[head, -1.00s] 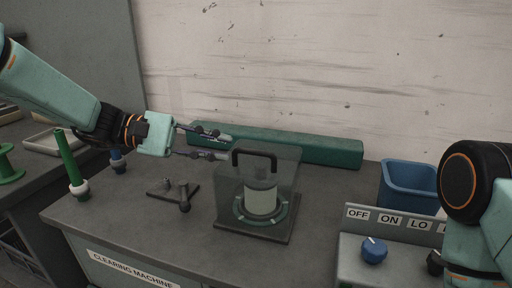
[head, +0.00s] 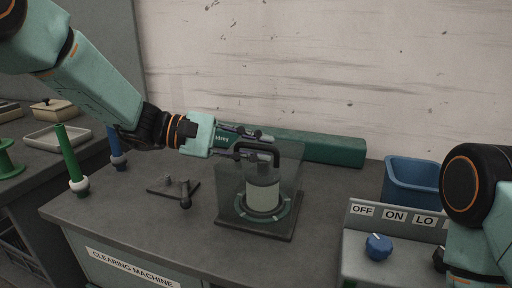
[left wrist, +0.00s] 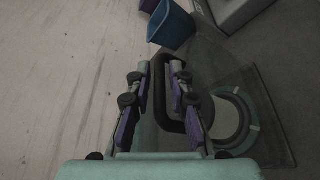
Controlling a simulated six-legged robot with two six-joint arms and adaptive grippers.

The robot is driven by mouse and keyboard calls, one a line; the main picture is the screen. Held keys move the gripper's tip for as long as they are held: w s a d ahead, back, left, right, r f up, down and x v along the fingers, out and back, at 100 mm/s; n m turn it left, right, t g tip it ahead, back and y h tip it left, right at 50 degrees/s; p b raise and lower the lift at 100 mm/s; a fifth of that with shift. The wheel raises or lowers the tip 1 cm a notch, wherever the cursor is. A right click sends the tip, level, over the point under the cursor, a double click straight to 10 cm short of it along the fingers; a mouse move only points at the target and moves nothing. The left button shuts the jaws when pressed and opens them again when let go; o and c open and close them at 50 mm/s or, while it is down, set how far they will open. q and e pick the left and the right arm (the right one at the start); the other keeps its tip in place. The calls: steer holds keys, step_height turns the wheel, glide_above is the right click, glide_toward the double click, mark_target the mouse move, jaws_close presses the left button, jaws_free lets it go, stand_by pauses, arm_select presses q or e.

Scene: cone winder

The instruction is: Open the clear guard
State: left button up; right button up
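The clear guard (head: 288,185) is a see-through box over a pale cone on a dark base plate; it is shut. Its black handle (head: 277,150) stands on top. My left gripper (head: 268,145) is at the handle with its two fingers apart. In the left wrist view, the handle (left wrist: 162,112) shows between and behind the fingers of the left gripper (left wrist: 160,67), with no clear grip on it. The guard (left wrist: 264,112) lies to the right there. My right gripper is out of view; only part of that arm shows at the right edge.
A long green box (head: 325,147) lies behind the guard. A small dark fixture (head: 175,188) and green and blue spindles stand to the left. A blue bin (head: 408,182) and a control panel with a blue knob (head: 378,246) are to the right. The bench front is clear.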

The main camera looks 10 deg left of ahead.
arm_select(q)
steer(key=shift+w, duration=0.1)
steer(key=shift+a, duration=0.1)
jaws_close()
stand_by(0.4)
steer(key=w+r+n+p, duration=0.1)
steer(key=w+p, duration=0.1)
steer(key=p, duration=0.1)
steer(key=w+d+r+n+g+p, duration=0.1)
steer(key=w+p, duration=0.1)
steer(key=p, duration=0.2)
steer(key=w+r+n+y+p, duration=0.1)
steer(key=w+r+p, duration=0.1)
steer(key=w+p, duration=0.1)
steer(key=shift+d+g+p, duration=0.25)
steer(key=shift+g+p, duration=0.05)
steer(key=shift+p, duration=0.3)
steer(key=shift+w+d+n+g+p, duration=0.15)
steer(key=shift+w+n+p, duration=0.15)
steer(key=shift+w, duration=0.2)
steer(key=shift+w+d+n+g+p, duration=0.15)
steer(key=shift+w+n+p, duration=0.1)
steer(key=shift+w, duration=0.25)
steer(key=shift+w+d+r, duration=0.15)
steer(key=shift+w, duration=1.2)
